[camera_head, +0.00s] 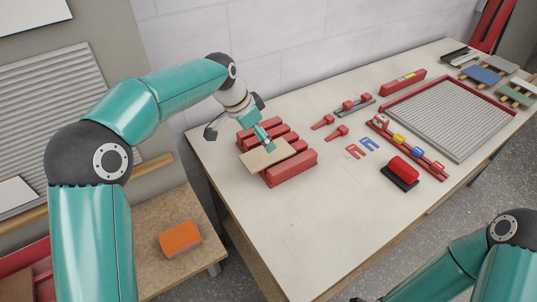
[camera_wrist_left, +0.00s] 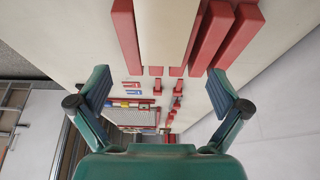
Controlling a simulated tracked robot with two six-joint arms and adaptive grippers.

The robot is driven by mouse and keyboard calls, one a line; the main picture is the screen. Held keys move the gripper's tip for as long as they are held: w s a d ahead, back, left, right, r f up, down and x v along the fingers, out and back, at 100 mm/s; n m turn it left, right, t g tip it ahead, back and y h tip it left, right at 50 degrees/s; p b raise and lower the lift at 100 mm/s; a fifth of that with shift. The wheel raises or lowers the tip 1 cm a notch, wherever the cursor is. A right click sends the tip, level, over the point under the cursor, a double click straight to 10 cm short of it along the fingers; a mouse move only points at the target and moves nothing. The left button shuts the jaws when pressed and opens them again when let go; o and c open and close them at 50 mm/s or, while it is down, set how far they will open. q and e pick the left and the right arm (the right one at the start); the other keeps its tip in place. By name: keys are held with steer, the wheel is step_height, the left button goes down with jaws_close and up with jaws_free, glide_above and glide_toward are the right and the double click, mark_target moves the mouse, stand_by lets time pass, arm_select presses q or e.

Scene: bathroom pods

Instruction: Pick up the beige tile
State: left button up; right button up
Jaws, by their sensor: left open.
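The beige tile (camera_head: 262,158) lies flat across a rack of red bars (camera_head: 296,169) near the left end of the white table. It also shows in the left wrist view as a pale slab (camera_wrist_left: 166,30) among red bars. My left gripper (camera_head: 264,138) is just above the far edge of the tile. In the left wrist view my left gripper (camera_wrist_left: 159,82) is open and empty, its fingers wide apart with the tile's end between and beyond them. Whether a finger touches the tile cannot be told.
A ribbed tray with a red frame (camera_head: 459,148) lies further right on the table (camera_head: 308,236). Small red fittings, a colored holder (camera_head: 398,139) and a red roller (camera_head: 404,170) lie between. An orange sponge (camera_head: 180,238) rests on a lower bench. The front of the table is clear.

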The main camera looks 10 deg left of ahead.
mark_target(267, 153)
arm_select(q)
steer(key=shift+x, duration=1.15)
steer(key=shift+a+p+x, duration=0.25)
steer(key=shift+x, duration=1)
steer(key=shift+a+p+x, duration=0.25)
steer(key=shift+x, duration=1)
steer(key=shift+s+f, duration=0.1)
steer(key=c, duration=1.4)
steer(key=shift+o, duration=0.2)
